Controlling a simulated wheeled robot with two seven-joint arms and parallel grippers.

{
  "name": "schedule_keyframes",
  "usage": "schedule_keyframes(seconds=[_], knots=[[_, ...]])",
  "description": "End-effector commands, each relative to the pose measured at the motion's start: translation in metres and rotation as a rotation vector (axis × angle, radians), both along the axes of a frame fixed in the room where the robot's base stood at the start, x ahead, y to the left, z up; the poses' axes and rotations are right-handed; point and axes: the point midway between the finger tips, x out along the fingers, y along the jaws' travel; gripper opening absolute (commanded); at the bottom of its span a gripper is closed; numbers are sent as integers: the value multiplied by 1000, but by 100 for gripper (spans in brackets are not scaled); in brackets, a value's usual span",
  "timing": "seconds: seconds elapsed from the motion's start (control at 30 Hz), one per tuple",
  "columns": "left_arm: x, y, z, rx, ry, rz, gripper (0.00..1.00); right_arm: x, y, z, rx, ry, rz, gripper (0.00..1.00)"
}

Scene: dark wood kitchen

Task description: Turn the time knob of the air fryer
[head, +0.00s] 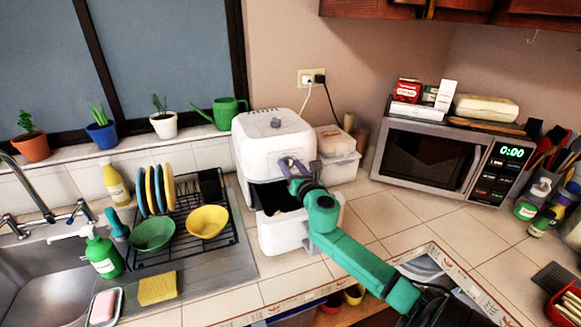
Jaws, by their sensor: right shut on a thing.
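The white air fryer (256,140) stands on the tiled counter against the wall, with a small grey part (275,122) on its top. Its drawer (285,238) is pulled out at the front and shows a dark inside. My right gripper (291,167) is at the upper front face of the air fryer, above the open drawer. It is shut on what looks like the time knob there, which the fingers hide, so its setting cannot be read. My left gripper is not in view.
A lidded white container (337,155) stands right of the air fryer. A microwave (430,155) is further right. A dish rack (190,235) with bowls and plates stands left, near the sink (25,280). Counter tiles between air fryer and microwave are clear.

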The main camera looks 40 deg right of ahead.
Motion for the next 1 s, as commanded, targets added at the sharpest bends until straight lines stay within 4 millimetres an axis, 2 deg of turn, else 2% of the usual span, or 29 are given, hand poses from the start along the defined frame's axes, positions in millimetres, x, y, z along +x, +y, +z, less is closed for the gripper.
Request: schedule_keyframes(seconds=[0.6, 1.0], knots=[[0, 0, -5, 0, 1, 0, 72, -1, -4, -2, 457, -159, -1, 0], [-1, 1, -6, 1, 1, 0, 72, -2, -5, -3, 560, -196, -2, 0]])
